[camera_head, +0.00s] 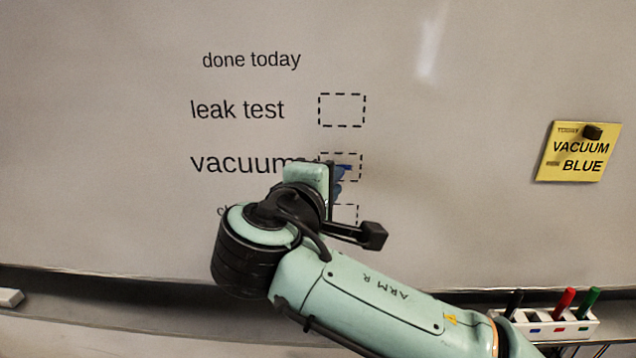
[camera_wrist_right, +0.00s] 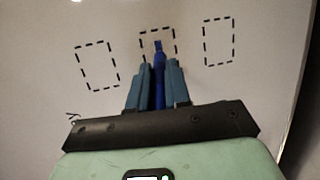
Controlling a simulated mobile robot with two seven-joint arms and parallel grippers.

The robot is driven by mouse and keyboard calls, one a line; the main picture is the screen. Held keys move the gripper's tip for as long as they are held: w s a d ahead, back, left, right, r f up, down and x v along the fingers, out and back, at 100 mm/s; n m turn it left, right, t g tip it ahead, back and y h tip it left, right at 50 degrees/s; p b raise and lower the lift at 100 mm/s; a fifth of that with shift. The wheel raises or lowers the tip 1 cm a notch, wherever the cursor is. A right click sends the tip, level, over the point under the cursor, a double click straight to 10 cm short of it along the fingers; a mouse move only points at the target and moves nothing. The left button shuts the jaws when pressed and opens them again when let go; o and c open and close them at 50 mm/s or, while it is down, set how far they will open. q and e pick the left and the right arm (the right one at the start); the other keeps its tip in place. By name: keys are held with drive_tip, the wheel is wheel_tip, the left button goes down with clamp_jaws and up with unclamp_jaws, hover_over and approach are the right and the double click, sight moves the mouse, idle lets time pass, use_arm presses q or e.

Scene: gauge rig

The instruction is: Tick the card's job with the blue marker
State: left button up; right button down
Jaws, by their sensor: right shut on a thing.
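The yellow card (camera_head: 570,160) on the right of the whiteboard reads VACUUM and BLUE. The vacuum row's dashed box (camera_head: 354,157) is partly hidden behind my right gripper (camera_head: 338,184). That gripper is shut on the blue marker (camera_wrist_right: 159,78), which points at the board. In the wrist view the marker's front end overlaps the middle dashed box (camera_wrist_right: 174,33). I cannot tell whether the tip touches the board or whether ink is in the box. My left gripper is out of view.
The leak test box (camera_head: 342,110) above looks empty. A lower box (camera_head: 350,214) is partly hidden by my arm. A white holder (camera_head: 545,328) at lower right carries black, red and green markers. A white block (camera_head: 11,298) lies on the ledge at left.

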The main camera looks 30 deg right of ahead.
drive_tip(key=shift+w+a+r, duration=0.1)
drive_tip(key=shift+w+a, duration=0.2)
drive_tip(key=shift+w, duration=0.1)
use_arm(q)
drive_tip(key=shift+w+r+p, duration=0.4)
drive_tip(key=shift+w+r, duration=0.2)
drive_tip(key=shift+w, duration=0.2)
use_arm(e)
drive_tip(key=w+a, duration=0.1)
drive_tip(key=a, duration=0.1)
drive_tip(key=shift+w+a, duration=0.35)
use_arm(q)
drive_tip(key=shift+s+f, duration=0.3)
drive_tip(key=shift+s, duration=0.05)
use_arm(e)
drive_tip(key=s+a, duration=0.3)
drive_tip(key=s, duration=0.2)
drive_tip(key=shift+s+a, duration=0.1)
